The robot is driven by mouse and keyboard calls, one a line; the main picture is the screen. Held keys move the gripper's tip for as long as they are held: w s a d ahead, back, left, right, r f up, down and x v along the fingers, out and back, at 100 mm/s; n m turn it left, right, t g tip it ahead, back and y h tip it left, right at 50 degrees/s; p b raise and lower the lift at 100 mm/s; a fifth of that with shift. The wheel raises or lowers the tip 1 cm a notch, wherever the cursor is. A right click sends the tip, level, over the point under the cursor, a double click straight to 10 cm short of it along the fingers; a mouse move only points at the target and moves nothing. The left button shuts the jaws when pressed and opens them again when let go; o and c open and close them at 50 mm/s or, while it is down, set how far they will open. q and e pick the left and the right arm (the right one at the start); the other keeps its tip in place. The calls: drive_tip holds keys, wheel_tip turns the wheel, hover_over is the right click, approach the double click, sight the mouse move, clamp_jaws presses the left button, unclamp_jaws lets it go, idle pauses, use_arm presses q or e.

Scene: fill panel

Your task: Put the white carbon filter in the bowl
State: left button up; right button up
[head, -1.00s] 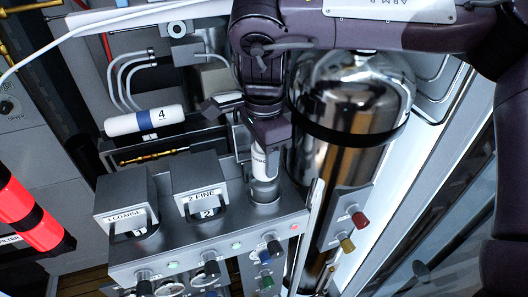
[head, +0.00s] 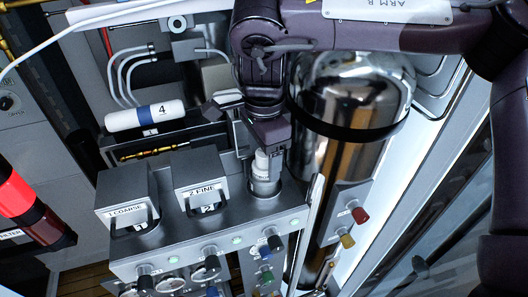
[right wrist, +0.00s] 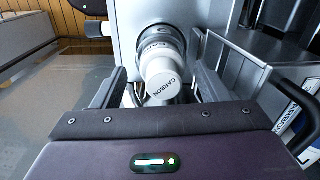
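The white carbon filter (head: 264,166) stands upright in the round metal bowl (head: 265,191) at the right end of the panel top. In the right wrist view the filter (right wrist: 161,82) shows its "CARBON" label, with the bowl's ring (right wrist: 160,33) around its far end. My right gripper (head: 265,152) is at the filter's upper end. In the right wrist view its fingers (right wrist: 160,88) lie on either side of the filter, with gaps, so it looks open. My left gripper is not in view.
The "1 COARSE" housing (head: 126,200) and "2 FINE" housing (head: 200,182) stand left of the bowl. A large shiny tank (head: 345,100) is close on the right. The panel's front lights (head: 295,222) are green.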

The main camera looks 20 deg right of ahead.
wheel_tip(320, 180, up, 13)
idle(0.6)
idle(0.4)
